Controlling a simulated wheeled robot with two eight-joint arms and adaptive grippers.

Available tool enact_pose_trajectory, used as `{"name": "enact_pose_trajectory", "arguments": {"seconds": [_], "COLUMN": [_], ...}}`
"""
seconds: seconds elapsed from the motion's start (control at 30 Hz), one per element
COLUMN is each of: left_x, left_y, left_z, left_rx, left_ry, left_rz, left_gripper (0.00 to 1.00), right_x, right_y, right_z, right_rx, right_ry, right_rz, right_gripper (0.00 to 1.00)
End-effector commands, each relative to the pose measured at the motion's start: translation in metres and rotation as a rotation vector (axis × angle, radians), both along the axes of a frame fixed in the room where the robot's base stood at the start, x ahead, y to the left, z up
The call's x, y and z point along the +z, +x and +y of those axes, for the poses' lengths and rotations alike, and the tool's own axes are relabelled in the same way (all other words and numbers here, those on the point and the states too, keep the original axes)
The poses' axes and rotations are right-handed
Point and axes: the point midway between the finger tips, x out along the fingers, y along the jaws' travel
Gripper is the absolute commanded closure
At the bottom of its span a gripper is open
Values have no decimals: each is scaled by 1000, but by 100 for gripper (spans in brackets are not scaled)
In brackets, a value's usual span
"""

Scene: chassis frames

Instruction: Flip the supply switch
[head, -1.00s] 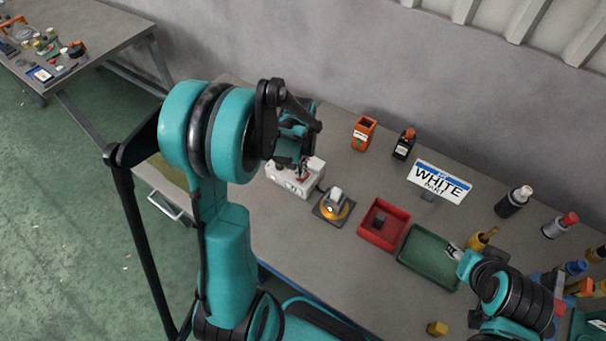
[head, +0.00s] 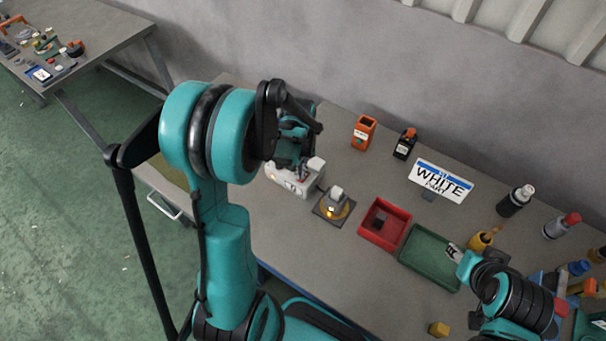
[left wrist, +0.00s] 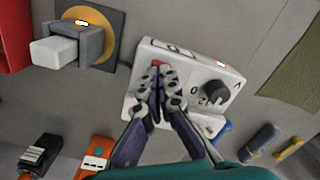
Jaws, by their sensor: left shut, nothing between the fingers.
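The white supply box (head: 291,181) stands on the grey table, partly hidden behind my left arm in the head view. In the left wrist view the supply box (left wrist: 188,79) shows a black dial knob (left wrist: 214,93), and a small red switch (left wrist: 158,65) is partly covered by my fingertips. My left gripper (left wrist: 159,80) is shut and empty, its tips over the box face at the red switch; contact is unclear. The switch's position cannot be made out. My right gripper (head: 456,252) is by the green tray, its fingers too small to read.
A grey fixture with a yellow disc (head: 335,204) stands beside the box, then a red tray (head: 383,238) and a green tray (head: 422,276). Several bottles are at the right.

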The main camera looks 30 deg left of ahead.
Motion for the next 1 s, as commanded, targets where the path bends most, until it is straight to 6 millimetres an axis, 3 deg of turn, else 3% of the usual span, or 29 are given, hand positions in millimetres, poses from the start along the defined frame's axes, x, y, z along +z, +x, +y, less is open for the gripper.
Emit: {"name": "enact_pose_trajectory", "arguments": {"seconds": [0.63, 1.0], "left_x": [-10, 10], "left_y": [0, 0], "left_z": [0, 0], "left_rx": [0, 0], "left_ry": [0, 0], "left_rz": [0, 0], "left_gripper": [100, 100], "right_x": [-9, 6], "right_y": [0, 0], "right_z": [0, 0], "right_rx": [0, 0], "right_ry": [0, 0], "right_rz": [0, 0], "right_gripper": [59, 59]}}
